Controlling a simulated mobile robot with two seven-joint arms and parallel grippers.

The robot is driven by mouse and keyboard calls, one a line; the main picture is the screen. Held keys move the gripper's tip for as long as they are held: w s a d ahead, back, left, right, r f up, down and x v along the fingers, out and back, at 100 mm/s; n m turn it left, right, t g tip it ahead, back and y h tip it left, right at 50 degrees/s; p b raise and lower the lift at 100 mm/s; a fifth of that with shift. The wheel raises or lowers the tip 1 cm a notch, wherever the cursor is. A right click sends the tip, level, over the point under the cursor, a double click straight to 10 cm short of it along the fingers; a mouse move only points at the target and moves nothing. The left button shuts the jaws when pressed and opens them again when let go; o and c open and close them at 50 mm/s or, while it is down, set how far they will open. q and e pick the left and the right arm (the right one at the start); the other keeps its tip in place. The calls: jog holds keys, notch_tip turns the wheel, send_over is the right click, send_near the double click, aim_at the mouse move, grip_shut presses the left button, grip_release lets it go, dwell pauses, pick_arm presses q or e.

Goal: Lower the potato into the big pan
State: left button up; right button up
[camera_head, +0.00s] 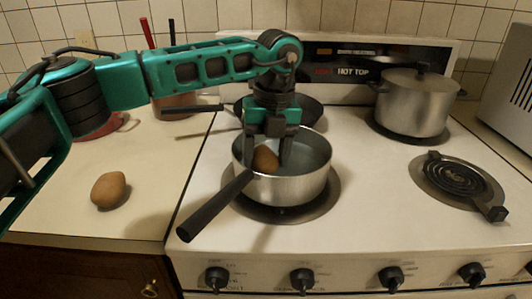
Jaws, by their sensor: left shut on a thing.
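A brown potato (265,160) is held between the fingers of my left gripper (267,157), which points down into a silver pan with a long black handle (290,190). The potato is inside the pan's rim, toward its left side. I cannot tell whether it touches the pan's bottom. The pan stands on the front left burner. A second brown potato (109,190) lies on the counter at the left. My right gripper is not in view.
A dark frying pan (308,111) sits behind the silver pan, partly hidden by my gripper. A lidded pot (413,103) stands on the back right burner. The front right coil burner (455,175) has a small dark object at its edge. The counter around the second potato is clear.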

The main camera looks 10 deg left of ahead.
pick_arm(q)
jog(key=o, duration=1.2)
jog(key=shift+o, duration=0.2)
